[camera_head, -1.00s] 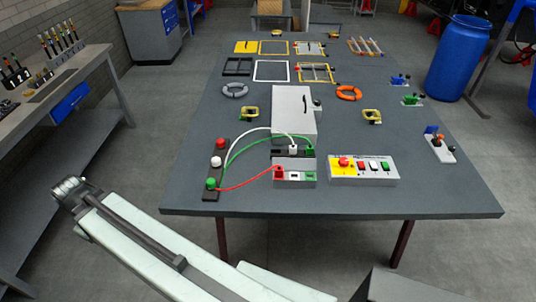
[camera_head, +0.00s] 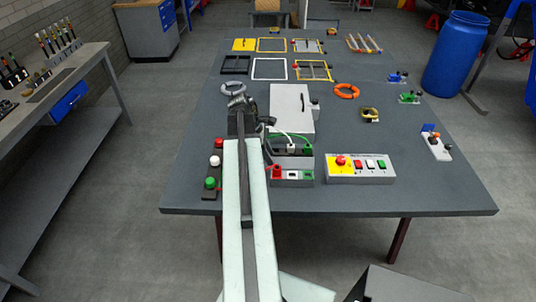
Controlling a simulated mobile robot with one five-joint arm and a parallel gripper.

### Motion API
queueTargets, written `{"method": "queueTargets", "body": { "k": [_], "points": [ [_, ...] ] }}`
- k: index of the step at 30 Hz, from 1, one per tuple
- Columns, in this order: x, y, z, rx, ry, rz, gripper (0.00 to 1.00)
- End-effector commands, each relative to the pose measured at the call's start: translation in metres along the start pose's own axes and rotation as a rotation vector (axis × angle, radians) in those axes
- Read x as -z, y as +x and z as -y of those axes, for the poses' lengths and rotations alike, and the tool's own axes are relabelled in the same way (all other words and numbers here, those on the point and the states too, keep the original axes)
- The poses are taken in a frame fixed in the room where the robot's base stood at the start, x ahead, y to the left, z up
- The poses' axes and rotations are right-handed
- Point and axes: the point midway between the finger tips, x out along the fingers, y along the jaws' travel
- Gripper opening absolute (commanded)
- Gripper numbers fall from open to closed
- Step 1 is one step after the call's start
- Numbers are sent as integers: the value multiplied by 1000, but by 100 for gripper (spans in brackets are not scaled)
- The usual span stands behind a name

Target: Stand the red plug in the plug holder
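The red plug (camera_head: 277,170) sits at the left end of the grey socket box (camera_head: 293,182), which also has a white and a green port. Behind the box is a dark block (camera_head: 280,151), which looks like the plug holder. A white plug (camera_head: 292,150) and a green plug (camera_head: 308,149) stand in it. My gripper (camera_head: 240,98) is above the table, left of the grey case and beyond the plugs. Its fingers are small and dark, so I cannot tell whether they are open. My arm hides most of the red cable.
A dark strip with red, white and green knobs (camera_head: 212,179) lies left of my arm. A grey case (camera_head: 292,108) stands behind the holder. A button box (camera_head: 360,169) is to the right. The right front of the table (camera_head: 440,197) is clear.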

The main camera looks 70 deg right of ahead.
Motion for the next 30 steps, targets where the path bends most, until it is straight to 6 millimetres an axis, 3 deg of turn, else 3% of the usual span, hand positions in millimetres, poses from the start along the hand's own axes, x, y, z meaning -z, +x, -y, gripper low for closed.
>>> {"method": "queueTargets", "body": {
  "k": [15,24,28,30],
  "points": [
    [4,76,0,0,1,-1,35],
    [2,76,0,-1,0,-1,35],
    [2,76,0,-2,-1,-1,1],
    [2,76,0,-2,-1,-1,0]
  ]
}}
